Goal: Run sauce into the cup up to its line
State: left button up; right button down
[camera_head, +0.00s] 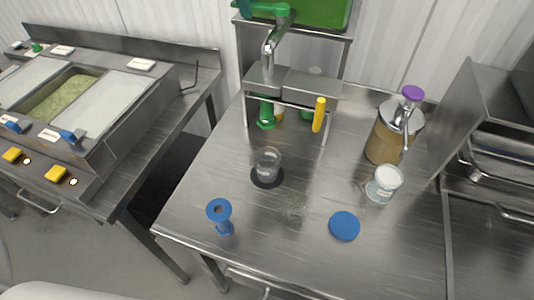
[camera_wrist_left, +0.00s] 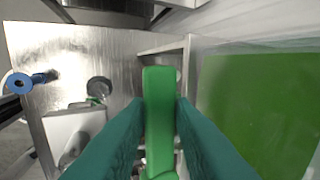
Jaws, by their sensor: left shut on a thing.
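The clear cup (camera_head: 267,158) stands upright on a dark round pad (camera_head: 259,182) on the steel table, in front of the dispenser stand (camera_head: 292,88). It looks empty in the head view; its line is too small to make out. The cup-like round shape in the wrist view (camera_wrist_left: 99,86) is partly hidden. A green tap handle (camera_head: 262,9) sits atop the steel spout, beside a green tank (camera_head: 325,12). In the left wrist view, my left gripper (camera_wrist_left: 159,108) has its teal fingers shut on the green handle (camera_wrist_left: 158,82). My right gripper is not in view.
A blue flared tool (camera_head: 220,212) stands front left. A blue disc (camera_head: 344,226), a white-topped jar (camera_head: 384,184) and a purple-topped pump canister (camera_head: 391,136) stand right. A yellow handle (camera_head: 319,115) hangs from the stand.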

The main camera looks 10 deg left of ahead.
pick_arm(q)
jog(key=s+n+b, duration=0.1)
jog(key=n, duration=0.1)
jog(key=s+n+y+b, duration=0.1)
jog(key=n+b, duration=0.1)
jog(key=shift+y, duration=0.3)
dwell(7.3)
